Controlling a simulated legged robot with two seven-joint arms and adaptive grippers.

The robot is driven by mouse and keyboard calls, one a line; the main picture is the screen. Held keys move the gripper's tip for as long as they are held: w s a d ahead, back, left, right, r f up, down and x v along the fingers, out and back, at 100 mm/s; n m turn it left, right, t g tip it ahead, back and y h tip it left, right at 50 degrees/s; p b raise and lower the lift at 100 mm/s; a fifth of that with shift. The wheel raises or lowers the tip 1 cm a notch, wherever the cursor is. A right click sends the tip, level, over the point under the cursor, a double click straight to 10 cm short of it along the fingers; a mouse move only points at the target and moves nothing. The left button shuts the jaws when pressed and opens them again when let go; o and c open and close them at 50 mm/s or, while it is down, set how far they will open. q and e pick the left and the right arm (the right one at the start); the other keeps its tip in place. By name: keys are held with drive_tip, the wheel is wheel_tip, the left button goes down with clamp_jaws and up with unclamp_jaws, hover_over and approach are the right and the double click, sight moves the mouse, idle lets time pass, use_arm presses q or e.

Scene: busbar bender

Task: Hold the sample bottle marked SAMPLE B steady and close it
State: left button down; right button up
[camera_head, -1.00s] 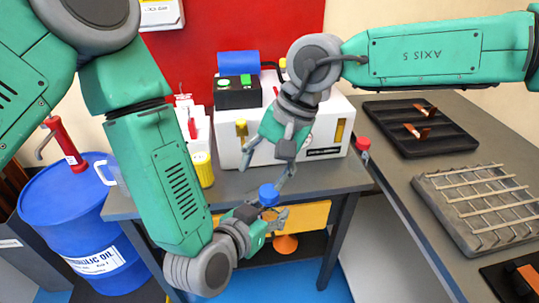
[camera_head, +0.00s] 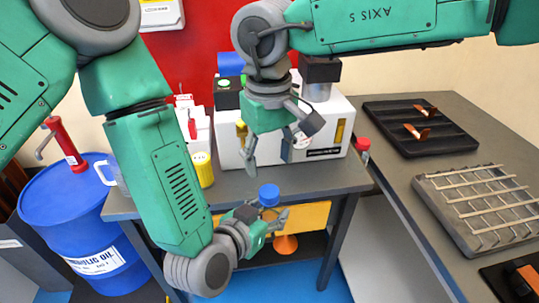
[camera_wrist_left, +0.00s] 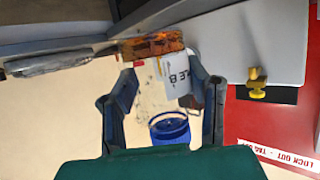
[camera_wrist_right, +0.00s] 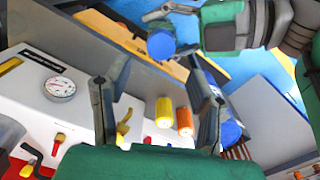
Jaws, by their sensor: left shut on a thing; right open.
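The sample bottle (camera_wrist_left: 173,76) is between my left gripper's fingers (camera_wrist_left: 160,100) in the left wrist view. Its white label shows only the end of the text, "LE B", and its far end looks amber. The blue cap (camera_head: 269,192) sits at the bottle's top; how tightly it is seated cannot be told. The cap also shows in the left (camera_wrist_left: 170,128) and right (camera_wrist_right: 160,42) wrist views. My left gripper (camera_head: 266,222) is shut around the bottle and hides much of it in the head view. My right gripper (camera_head: 268,160) is open and empty above the cap, apart from it.
Behind is a white instrument box (camera_head: 335,140) on a grey table (camera_head: 325,178). A yellow container (camera_head: 203,172) and a red-topped item (camera_head: 362,147) stand near it. A blue drum (camera_head: 85,225) is left. A bench on the right bears a black tray (camera_head: 420,142) and a grid fixture (camera_head: 480,205).

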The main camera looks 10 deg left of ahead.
sight(270, 190)
wheel_tip(270, 190, down, 8)
drive_tip(key=shift+r, duration=0.1)
idle(0.4)
clamp_jaws()
